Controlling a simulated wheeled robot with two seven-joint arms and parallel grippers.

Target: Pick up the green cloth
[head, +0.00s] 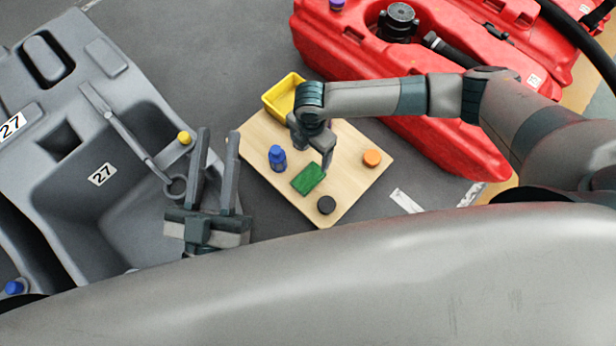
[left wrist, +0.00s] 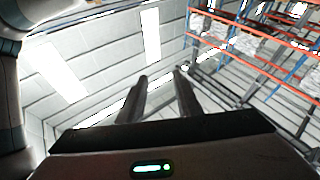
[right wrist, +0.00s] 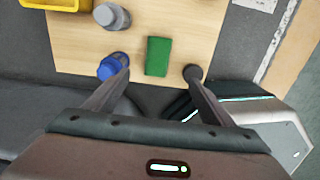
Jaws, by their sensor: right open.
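The green cloth (head: 308,179) is a small flat folded rectangle on the wooden board (head: 350,190). My right gripper (head: 314,155) is open and empty above the board, just behind the cloth in the head view. In the right wrist view the cloth (right wrist: 158,56) shows between the two fingers (right wrist: 156,68), and nothing is gripped. My left gripper (head: 219,132) is open and empty, its fingers pointing up, between the grey tank and the board. In the left wrist view its fingers (left wrist: 161,74) show apart against the ceiling and walls.
On the board, a blue bottle (head: 277,158) stands left of the cloth, a black cap (head: 326,205) and an orange cap (head: 372,158) lie right. A yellow bin (head: 277,98) and a grey bottle (right wrist: 111,16) are behind. A grey tank (head: 80,130) and a red tank (head: 450,130) flank the board.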

